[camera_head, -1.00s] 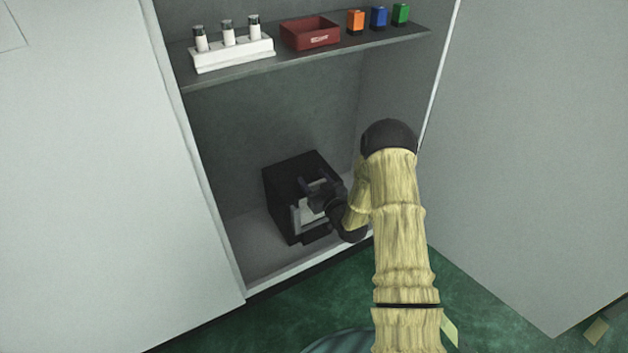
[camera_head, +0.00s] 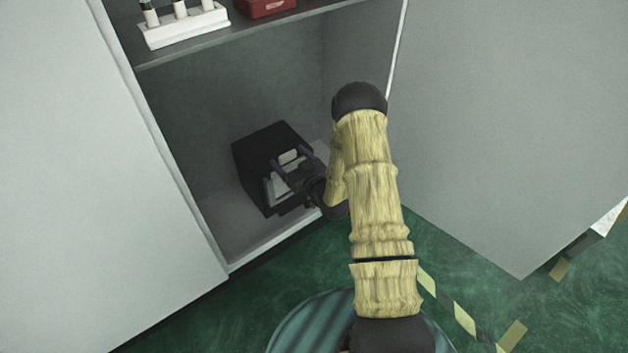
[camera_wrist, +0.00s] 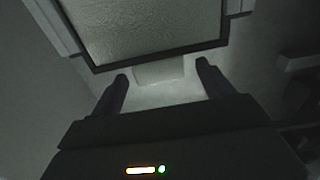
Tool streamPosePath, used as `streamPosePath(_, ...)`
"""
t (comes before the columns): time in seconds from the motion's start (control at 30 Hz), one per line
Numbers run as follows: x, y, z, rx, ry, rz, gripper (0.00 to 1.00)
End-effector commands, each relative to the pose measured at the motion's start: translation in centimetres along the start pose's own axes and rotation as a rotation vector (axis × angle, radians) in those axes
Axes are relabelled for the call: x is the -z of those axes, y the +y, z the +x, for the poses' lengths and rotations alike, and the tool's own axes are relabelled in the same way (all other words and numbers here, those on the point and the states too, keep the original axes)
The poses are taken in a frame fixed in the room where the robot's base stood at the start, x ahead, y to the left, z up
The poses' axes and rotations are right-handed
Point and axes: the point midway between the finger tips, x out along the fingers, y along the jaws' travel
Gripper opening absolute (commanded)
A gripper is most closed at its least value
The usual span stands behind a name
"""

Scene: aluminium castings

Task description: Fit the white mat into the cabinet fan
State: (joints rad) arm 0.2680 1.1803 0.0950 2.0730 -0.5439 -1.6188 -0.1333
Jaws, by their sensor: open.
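The cabinet fan (camera_head: 262,150) is a black box standing on the cabinet floor, its front turned toward my arm. The white mat (camera_wrist: 155,30) shows in the wrist view as a pale, textured panel within a dark frame, at the front of the fan; its top is cut off by the picture edge. A pale tab (camera_wrist: 160,74) sticks out below the frame edge. My gripper (camera_head: 291,160) is open at the fan's front. In the wrist view, its fingers (camera_wrist: 162,72) stand apart on either side of the tab, with gaps visible. I cannot tell how deep the mat sits.
The shelf (camera_head: 235,38) above carries a white rack (camera_head: 183,27) with vials and a red bin (camera_head: 264,6). Cabinet doors stand at the left (camera_head: 75,170) and right (camera_head: 490,130). The cabinet floor left of the fan is clear. Striped tape lies on the green floor.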

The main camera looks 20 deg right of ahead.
Motion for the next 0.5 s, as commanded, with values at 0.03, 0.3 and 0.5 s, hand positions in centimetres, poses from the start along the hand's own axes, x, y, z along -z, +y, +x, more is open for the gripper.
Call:
streamPosePath(0.03, 0.1, 0.0, -1.1, -0.002, -0.005, 0.002, 0.8)
streamPosePath(0.3, 0.1, 0.1, -6.5, -0.002, -0.006, 0.003, 0.8)
streamPosePath(0.5, 0.1, 0.1, -10.5, -0.003, -0.005, 0.003, 0.8)
